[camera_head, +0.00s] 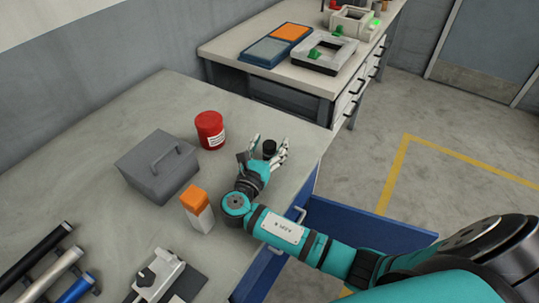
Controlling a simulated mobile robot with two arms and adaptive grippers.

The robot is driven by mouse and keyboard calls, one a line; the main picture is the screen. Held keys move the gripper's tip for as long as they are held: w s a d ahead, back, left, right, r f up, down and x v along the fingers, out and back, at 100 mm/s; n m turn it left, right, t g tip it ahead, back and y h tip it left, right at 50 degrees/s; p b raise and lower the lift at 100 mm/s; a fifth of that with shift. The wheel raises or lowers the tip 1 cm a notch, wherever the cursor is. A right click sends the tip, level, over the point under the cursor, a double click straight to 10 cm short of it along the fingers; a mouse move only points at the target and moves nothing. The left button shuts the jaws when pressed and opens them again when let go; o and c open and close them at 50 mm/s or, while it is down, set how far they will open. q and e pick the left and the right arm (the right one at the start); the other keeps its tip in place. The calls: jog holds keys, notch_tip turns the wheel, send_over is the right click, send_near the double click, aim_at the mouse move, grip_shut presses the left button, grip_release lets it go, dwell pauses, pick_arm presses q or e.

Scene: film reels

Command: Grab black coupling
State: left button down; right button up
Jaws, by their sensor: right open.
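A small black cylindrical piece, apparently the black coupling (269,147), stands on the grey worktop near its right edge. My right gripper (265,152) reaches in from the lower right with its fingers open. The coupling sits between the fingertips, closer to the right-hand finger. I cannot tell whether any finger touches it. My left gripper is not in view.
On the grey worktop (120,110) are a red jar (210,130), a grey lidded box (157,167) and an orange-topped white container (198,208). Dark, silver and blue tubes (48,272) lie lower left. A blue drawer (365,222) stands open below the right edge.

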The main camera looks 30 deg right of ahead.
jog(key=shift+r, duration=0.1)
jog(key=shift+c, duration=0.5)
grip_shut()
